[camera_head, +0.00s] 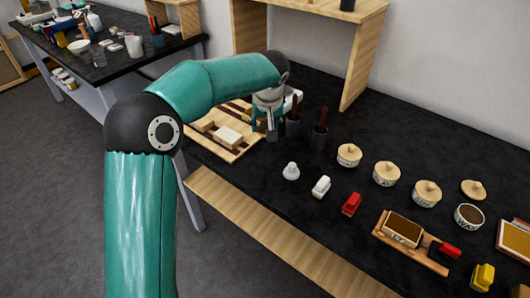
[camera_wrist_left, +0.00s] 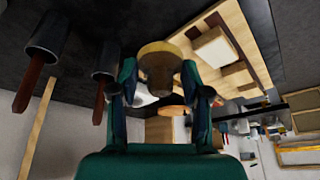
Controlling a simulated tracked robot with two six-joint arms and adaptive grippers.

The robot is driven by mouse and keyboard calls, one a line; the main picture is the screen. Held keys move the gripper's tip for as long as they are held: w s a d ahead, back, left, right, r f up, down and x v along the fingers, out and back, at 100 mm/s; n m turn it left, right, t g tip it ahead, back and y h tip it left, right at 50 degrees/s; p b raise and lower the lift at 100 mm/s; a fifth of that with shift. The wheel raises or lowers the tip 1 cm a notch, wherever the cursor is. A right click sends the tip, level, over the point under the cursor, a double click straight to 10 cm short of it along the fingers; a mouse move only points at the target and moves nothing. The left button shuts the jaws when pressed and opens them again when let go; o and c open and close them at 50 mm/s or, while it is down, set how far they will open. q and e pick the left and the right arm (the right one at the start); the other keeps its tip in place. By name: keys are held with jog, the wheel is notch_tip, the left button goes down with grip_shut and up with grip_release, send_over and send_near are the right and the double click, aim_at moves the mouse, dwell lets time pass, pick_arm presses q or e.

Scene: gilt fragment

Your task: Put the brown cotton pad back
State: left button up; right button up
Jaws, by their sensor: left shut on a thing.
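My left gripper (camera_head: 270,122) hangs low over the black bench, between the slatted wooden tray and two dark cups. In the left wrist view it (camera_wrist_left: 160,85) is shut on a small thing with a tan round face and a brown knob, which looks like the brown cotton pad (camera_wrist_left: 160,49). The fingers stand on either side of the knob. In the head view the gripper mostly hides the pad, and I cannot tell whether it touches the bench. My right gripper is not in view.
The wooden tray (camera_head: 245,153) holds pale blocks. Two dark cups (camera_head: 292,128) (camera_head: 317,139) with brown handles stand close right of the gripper. A white knobbed piece (camera_head: 290,171), a white block (camera_head: 321,186), a red block (camera_head: 351,203) and lidded jars (camera_head: 386,174) stand further right.

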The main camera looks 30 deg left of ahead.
aim_at(264, 157)
pick_arm(q)
notch_tip(264, 157, down, 11)
jog(key=shift+r, duration=0.2)
dwell(0.3)
jog(key=o, duration=1)
jog(key=shift+o, duration=0.2)
jog(key=shift+r, duration=0.1)
jog(key=v, duration=1.2)
jog(key=shift+b, duration=0.4)
jog(key=shift+s+a, duration=0.1)
jog(key=shift+s, duration=0.05)
